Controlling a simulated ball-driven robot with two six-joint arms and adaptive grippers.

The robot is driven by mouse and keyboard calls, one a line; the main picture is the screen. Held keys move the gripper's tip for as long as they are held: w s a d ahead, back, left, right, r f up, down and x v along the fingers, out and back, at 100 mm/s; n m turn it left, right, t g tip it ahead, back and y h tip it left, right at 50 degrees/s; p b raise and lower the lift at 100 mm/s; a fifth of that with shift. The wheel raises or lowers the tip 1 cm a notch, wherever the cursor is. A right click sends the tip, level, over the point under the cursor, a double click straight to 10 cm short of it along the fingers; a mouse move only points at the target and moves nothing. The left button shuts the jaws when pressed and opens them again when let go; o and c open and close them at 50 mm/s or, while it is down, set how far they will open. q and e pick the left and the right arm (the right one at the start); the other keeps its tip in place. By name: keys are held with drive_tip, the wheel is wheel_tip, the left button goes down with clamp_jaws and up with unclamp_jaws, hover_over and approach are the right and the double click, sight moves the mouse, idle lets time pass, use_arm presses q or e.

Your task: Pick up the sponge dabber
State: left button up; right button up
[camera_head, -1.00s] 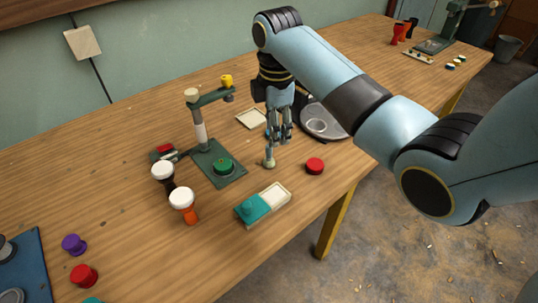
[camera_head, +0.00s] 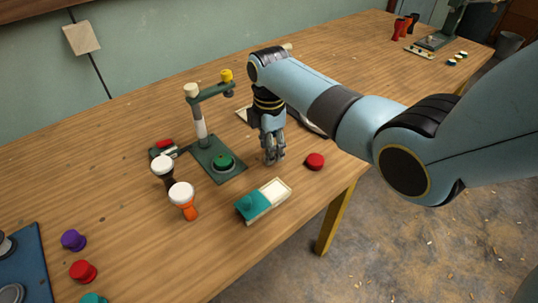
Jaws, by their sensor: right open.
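The small pale dabber, with a rounded foot and a thin stem in the earlier frame, is now almost wholly hidden behind my right gripper's fingers. My right gripper (camera_head: 273,160) points down with its fingers low over the tabletop at the dabber's place. It is open; whether the fingers touch the dabber cannot be told. A shallow box with a teal part (camera_head: 251,206) and a pale open part (camera_head: 275,190) lies just in front of the gripper. My left gripper is out of view.
A green press stand (camera_head: 201,130) with a green disc (camera_head: 223,162) stands left of the gripper. A red cap (camera_head: 315,161) lies close on its right.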

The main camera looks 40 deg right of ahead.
clamp_jaws()
idle(0.5)
